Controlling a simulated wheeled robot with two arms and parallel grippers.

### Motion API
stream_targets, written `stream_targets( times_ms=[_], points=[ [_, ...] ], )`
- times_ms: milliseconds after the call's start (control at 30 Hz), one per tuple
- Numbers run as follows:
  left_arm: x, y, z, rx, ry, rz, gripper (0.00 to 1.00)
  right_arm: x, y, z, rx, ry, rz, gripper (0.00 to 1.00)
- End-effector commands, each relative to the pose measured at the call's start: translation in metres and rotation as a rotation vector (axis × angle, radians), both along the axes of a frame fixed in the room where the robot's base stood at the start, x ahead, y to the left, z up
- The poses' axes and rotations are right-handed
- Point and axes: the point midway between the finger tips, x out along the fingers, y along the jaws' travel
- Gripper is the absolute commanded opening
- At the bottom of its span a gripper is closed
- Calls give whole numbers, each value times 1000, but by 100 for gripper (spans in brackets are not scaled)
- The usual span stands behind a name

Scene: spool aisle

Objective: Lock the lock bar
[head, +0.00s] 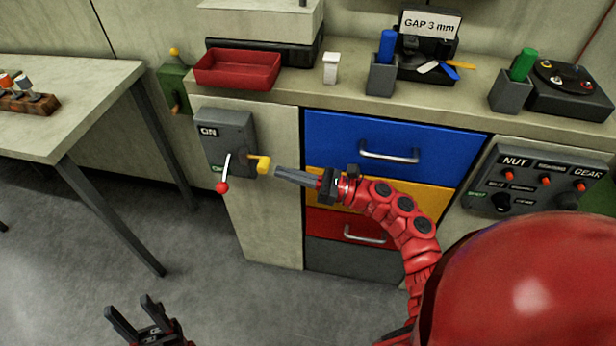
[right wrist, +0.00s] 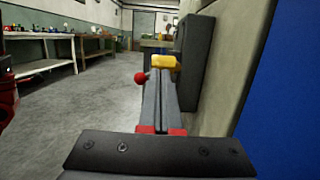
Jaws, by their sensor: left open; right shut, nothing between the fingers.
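A grey switch box (head: 226,140) marked ON is fixed to the cabinet front. A lever with a white shaft and a red ball (head: 222,187) points down from it. A yellow piece (head: 263,164), which looks like the lock bar, sticks out of the box's right side. My right gripper (head: 277,170) is shut and empty, its tips right at the yellow piece; I cannot tell if they touch. In the right wrist view the yellow piece (right wrist: 163,61) shows just beyond the fingertips, with the red ball (right wrist: 140,78) to their left. My left gripper (head: 132,305) is open and empty, low over the floor.
Blue (head: 390,145), yellow and red drawers lie right of the box, behind my right arm. A control panel (head: 540,180) is further right. A red tray (head: 238,68) stands on the counter above. A table (head: 75,85) stands at left; the floor between is clear.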

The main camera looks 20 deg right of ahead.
Motion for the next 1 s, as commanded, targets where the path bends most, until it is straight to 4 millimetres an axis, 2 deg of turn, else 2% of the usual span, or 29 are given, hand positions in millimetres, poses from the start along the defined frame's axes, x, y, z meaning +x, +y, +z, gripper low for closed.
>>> stream_targets(
  times_ms=[200,533,667,833,1000],
  points=[
    [0,0,1,0,0,0,50,8,10,3,1,1,-1,0],
    [0,0,1,0,0,0,50,8,11,2,1,1,-1,0],
    [0,0,-11,0,0,0,50,14,19,-3,-2,1,3,0],
    [0,0,-33,0,0,0,50,28,41,-4,-2,-2,5,0],
    [0,0,-31,0,0,0,50,32,45,3,1,-1,1,0]
  ],
)
